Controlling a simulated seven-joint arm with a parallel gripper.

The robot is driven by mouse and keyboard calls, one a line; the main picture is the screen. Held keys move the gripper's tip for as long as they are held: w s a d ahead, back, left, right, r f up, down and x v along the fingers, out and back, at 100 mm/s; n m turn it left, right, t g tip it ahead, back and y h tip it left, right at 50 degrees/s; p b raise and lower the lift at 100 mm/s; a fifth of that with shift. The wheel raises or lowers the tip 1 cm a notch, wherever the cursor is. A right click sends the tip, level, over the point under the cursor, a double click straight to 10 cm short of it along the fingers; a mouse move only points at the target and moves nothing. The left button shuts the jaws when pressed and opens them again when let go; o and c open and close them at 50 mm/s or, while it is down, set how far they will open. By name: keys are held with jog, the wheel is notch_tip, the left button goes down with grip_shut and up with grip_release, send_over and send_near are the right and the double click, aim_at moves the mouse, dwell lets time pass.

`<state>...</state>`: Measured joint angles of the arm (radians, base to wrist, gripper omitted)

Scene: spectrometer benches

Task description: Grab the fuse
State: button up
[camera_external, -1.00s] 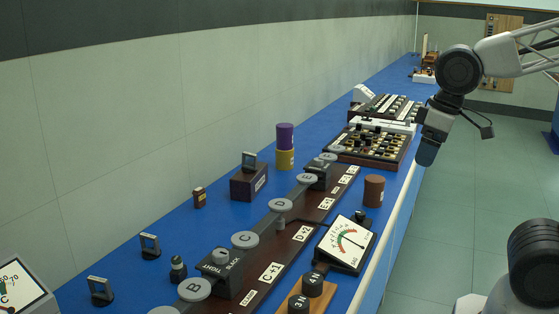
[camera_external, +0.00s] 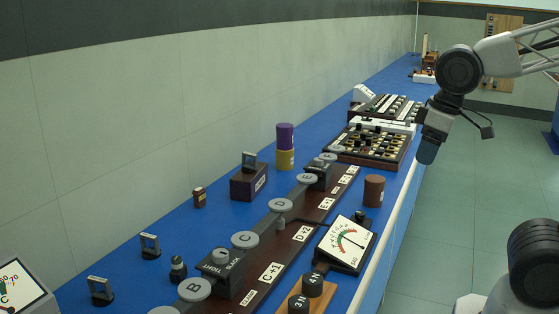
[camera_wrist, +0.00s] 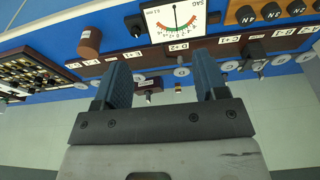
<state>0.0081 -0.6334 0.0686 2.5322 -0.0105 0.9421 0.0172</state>
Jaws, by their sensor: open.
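I cannot tell for sure which object is the fuse. One candidate is a small brown piece with a yellowish band (camera_external: 199,197), standing on the blue bench near the wall; a small yellowish thing in the wrist view (camera_wrist: 178,89) may be the same. A brown cylinder (camera_external: 374,190) stands upright at the bench's front edge and shows in the wrist view (camera_wrist: 89,40). My gripper (camera_external: 427,152) hangs at the front edge of the bench, beside the chess-like board and apart from these objects. In the wrist view its blue fingers (camera_wrist: 162,70) are apart with nothing held between them.
A dial meter (camera_external: 346,243), a lettered dark rail with grey discs (camera_external: 244,240), a dark box (camera_external: 248,183) and a purple-yellow cylinder (camera_external: 285,147) stand on the blue bench (camera_external: 225,222). The gridded board (camera_external: 370,147) lies farther back. The wall bounds the bench behind.

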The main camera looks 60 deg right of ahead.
jog(key=w+f+m+t, duration=0.2)
jog(key=w+m+t, duration=0.3)
jog(key=w+m, duration=2)
jog(key=m+t, duration=0.1)
jog(key=t, duration=0.2)
send_near(200, 190)
jog(key=m+t, duration=0.1)
jog(key=m, duration=0.2)
jog(key=f+m, duration=0.1)
jog(key=m, duration=0.2)
jog(key=w+f+m+t, duration=0.1)
jog(key=m, duration=0.2)
jog(key=shift+f+t, duration=0.2)
jog(key=shift+t, duration=0.1)
jog(key=shift+w+f+m+h, duration=0.3)
jog(key=shift+f+m, duration=0.15)
jog(key=shift+m, duration=0.25)
jog(key=shift+x, duration=1.3)
